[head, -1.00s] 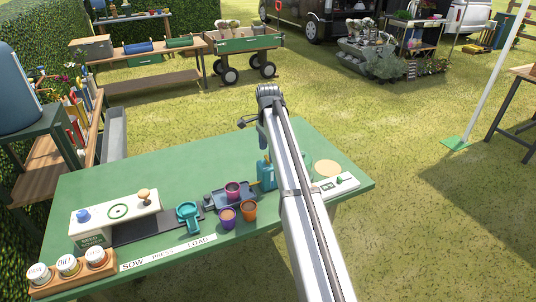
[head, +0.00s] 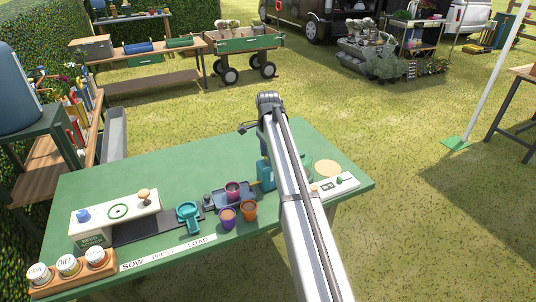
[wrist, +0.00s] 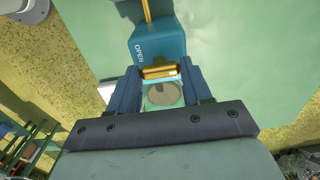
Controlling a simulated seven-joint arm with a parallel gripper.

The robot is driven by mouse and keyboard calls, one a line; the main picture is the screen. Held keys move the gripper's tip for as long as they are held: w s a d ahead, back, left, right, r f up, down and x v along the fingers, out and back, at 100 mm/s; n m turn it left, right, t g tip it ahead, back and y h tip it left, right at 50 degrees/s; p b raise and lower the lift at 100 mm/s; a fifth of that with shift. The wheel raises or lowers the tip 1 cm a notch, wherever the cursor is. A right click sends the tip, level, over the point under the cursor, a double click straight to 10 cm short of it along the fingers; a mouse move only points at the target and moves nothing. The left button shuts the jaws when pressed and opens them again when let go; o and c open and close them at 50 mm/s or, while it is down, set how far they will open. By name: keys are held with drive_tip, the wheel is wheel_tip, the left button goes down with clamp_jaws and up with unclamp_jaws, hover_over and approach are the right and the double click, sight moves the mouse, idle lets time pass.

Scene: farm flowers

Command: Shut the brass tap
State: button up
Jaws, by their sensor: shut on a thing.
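The brass tap shows in the wrist view as a short brass bar (wrist: 160,71) at the lower edge of a teal block (wrist: 156,42) marked OPEN. My gripper (wrist: 161,78) has its two blue fingers on either side of the brass bar and is shut on it. A thin brass rod (wrist: 147,10) rises from the block's far side. In the head view the teal block (head: 265,176) stands on the green table, partly behind my arm, which hides the brass bar and my fingers there.
On the green table (head: 140,180), left of the tap, are a pink pot (head: 232,190), a purple pot (head: 227,217), an orange pot (head: 249,210) and a teal ring-shaped tool (head: 188,216). A white panel (head: 335,187) lies to the right. The table's back left is clear.

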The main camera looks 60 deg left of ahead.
drive_tip(key=c, duration=0.3)
drive_tip(key=shift+n, duration=0.3)
drive_tip(key=n, duration=1.2)
drive_tip(key=shift+n, duration=0.3)
drive_tip(key=n, duration=0.4)
drive_tip(key=shift+n, duration=0.3)
